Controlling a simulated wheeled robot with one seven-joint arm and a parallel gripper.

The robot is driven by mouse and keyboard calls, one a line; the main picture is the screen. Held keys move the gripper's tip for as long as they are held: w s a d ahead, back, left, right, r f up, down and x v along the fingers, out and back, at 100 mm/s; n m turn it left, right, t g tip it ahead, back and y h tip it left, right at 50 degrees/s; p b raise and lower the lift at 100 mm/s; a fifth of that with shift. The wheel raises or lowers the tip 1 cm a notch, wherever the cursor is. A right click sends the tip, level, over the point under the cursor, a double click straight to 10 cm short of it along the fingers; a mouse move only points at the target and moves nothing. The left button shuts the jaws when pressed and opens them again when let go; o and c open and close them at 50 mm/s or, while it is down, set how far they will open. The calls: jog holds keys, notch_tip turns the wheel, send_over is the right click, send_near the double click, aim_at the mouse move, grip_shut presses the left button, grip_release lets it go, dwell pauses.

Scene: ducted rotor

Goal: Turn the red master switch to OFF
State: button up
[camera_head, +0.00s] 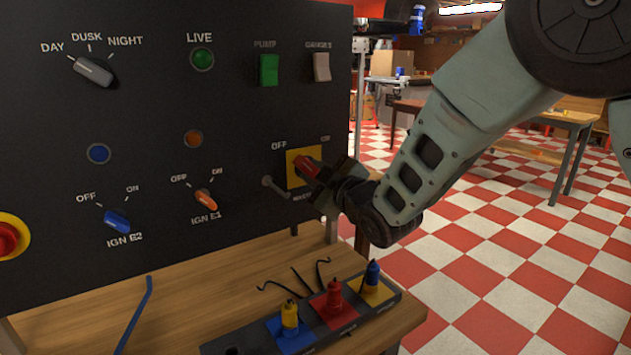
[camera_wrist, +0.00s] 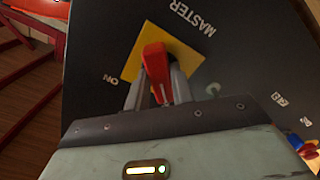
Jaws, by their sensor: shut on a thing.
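The red master switch (camera_head: 304,165) sits on a yellow plate (camera_head: 291,168) on the dark panel, with OFF printed at upper left and ON at upper right. In the head view my gripper (camera_head: 318,174) reaches it from the right and partly covers it. In the wrist view the red handle (camera_wrist: 154,58) stands between the two fingers of my gripper (camera_wrist: 158,88), which is shut on it. The yellow plate also shows there (camera_wrist: 186,57), with ON at its lower left and MASTER at upper right. The handle's exact angle is hard to tell.
The orange IGN E1 knob (camera_head: 206,199) is further left. Below, a tray (camera_head: 238,341) with blue, red and yellow pieces stands on the wooden bench (camera_head: 85,318). Open checkered floor lies at right.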

dwell(0.4)
jog(key=o, duration=1)
jog(key=b+v, duration=0.2)
jog(key=v, duration=1.5)
jog(key=shift+s+d+b, duration=0.2)
jog(key=shift+b, duration=0.1)
